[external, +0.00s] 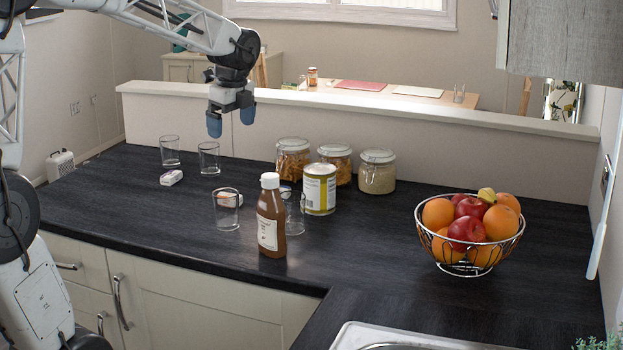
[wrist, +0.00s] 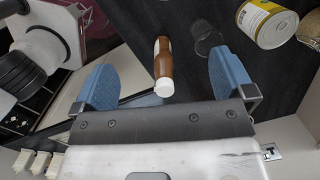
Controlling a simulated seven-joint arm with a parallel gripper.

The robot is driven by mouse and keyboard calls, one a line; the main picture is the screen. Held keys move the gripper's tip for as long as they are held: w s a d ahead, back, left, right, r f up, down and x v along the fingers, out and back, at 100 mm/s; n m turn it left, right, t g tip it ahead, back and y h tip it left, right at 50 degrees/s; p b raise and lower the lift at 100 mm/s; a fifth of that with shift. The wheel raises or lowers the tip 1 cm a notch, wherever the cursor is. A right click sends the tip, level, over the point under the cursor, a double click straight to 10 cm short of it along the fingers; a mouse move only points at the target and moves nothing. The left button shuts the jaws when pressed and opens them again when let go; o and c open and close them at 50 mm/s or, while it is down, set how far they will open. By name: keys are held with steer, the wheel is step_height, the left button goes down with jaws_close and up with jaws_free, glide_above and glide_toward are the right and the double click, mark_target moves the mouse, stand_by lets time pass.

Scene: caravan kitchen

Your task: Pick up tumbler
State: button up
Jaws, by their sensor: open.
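Several clear glass tumblers stand upright on the dark worktop in the external view. Two are at the back left, one at the far left (external: 169,151) and one beside it (external: 209,158). A third tumbler (external: 226,211) stands nearer the front edge. A fourth tumbler (external: 296,213) is partly hidden behind the brown bottle. In the wrist view one tumbler (wrist: 204,40) shows faintly between the bottle and the can. My gripper (external: 231,121) is open and empty, fingers down, high above the worktop near the back-left tumblers. Its two blue fingers also show in the wrist view (wrist: 163,76).
A brown bottle with a white cap (external: 271,217) and a yellow-labelled can (external: 319,188) stand mid-worktop. Lidded jars (external: 292,160) line the low wall (external: 420,115). Small white packets (external: 171,177) lie among the tumblers. A wire fruit bowl (external: 462,268) stands right. The left front worktop is clear.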

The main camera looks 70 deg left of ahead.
steer(key=m, duration=0.1)
glide_above(225, 201)
steer(key=w+a, duration=0.1)
steer(key=a, duration=0.1)
step_height(225, 201, down, 14)
steer(key=shift+w+a, duration=0.2)
steer(key=shift+f, duration=0.1)
steer(key=shift+a+f, duration=0.15)
steer(key=shift+f, duration=1.05)
steer(key=shift+f, duration=0.1)
steer(key=shift+s+a+f, duration=0.15)
steer(key=shift+f, duration=1.1)
steer(key=shift+s+a+f, duration=0.1)
steer(key=shift+a+f, duration=0.05)
steer(key=shift+f, duration=1.1)
steer(key=shift+c, duration=0.2)
